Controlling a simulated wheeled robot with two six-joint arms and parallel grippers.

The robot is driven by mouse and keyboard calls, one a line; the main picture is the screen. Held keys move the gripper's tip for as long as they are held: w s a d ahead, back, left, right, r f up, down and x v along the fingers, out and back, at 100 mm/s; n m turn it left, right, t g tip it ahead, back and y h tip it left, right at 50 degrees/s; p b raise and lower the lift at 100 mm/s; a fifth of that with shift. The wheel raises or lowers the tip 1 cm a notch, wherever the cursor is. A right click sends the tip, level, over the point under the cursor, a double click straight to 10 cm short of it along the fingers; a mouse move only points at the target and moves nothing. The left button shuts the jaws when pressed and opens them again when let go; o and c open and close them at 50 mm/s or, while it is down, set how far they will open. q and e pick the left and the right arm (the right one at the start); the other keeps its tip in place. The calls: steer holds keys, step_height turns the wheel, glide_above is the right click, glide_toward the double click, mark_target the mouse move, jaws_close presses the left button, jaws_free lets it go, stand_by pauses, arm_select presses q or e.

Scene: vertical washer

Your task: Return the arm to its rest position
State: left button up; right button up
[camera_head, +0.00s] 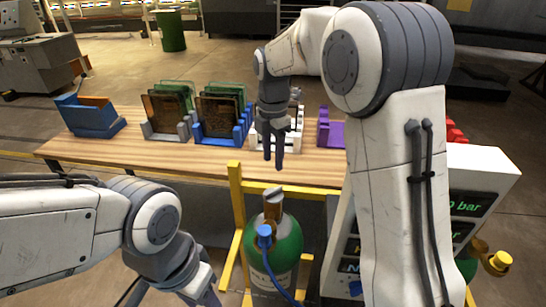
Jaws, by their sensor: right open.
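My right arm rises on the right and bends over toward the table. Its gripper (273,150) points down above the front part of the wooden table, in front of a white rack. The fingers are empty and apart. My left arm comes in at the lower left. Its gripper (204,292) points down near the bottom edge, left of the green gas cylinder, and its fingertips are cut off or unclear.
On the wooden table (120,152) stand a blue and orange holder (90,116), racks with green and brown boards (220,110), a white rack (291,130) and a purple rack (330,130). A green cylinder (277,250) stands in a yellow frame (237,200) beside a panel with displays (480,185).

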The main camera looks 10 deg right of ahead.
steer(key=s+a+m, duration=0.7)
steer(key=s+a, duration=0.2)
steer(key=s, duration=0.6)
steer(key=s+f+m, duration=0.2)
steer(key=s+m, duration=0.2)
steer(key=s, duration=0.3)
steer(key=s+f+m+y+b, duration=0.1)
steer(key=s+f+m, duration=0.1)
steer(key=s+m, duration=0.2)
steer(key=s, duration=0.3)
steer(key=shift+s+a+f, duration=0.2)
steer(key=shift+s+f, duration=0.05)
steer(key=shift+f, duration=0.1)
steer(key=shift+a, duration=0.1)
